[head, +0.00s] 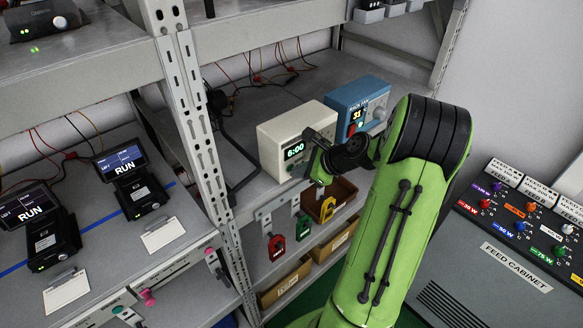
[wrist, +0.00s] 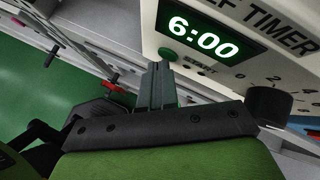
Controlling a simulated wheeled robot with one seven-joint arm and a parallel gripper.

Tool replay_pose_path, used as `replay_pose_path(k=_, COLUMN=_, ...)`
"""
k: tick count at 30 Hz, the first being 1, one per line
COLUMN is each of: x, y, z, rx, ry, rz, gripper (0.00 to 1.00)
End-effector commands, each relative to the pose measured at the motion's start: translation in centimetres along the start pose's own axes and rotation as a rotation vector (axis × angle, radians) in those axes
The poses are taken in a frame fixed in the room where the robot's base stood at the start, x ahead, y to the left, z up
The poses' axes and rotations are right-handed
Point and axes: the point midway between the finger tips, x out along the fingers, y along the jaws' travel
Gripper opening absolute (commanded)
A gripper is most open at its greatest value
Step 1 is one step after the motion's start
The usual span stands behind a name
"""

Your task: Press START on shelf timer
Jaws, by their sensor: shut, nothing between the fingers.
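The shelf timer (head: 285,133) is a cream box on the middle shelf, and its lit display reads 6:00. In the wrist view the shelf timer (wrist: 228,13) fills the upper right. Its green START button (wrist: 168,55) sits under the left part of the display, with the START label to its right. A dark knob (wrist: 268,103) is further right on the timer's face. My gripper (wrist: 158,67) is shut and empty, its fingertips just below the START button. I cannot tell whether they touch it. In the head view my arm hides part of the timer's front.
Red, green and yellow tags (head: 304,225) hang from the shelf edge below. A rack upright (head: 195,120) is to the left. The feed cabinet (head: 500,260) is at the lower right.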

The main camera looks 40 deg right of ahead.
Motion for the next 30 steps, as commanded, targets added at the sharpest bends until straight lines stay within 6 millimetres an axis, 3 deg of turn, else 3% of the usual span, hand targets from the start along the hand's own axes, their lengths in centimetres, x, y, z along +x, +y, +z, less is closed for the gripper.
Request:
replay_pose_path(k=14, x=0.1, y=-0.1, z=0.1, rx=0.000, ry=-0.001, rz=-0.001, gripper=0.00)
replay_pose_path(k=30, x=-1.0, y=0.7, z=-0.7, rx=-0.001, ry=0.000, rz=-0.001, gripper=0.00)
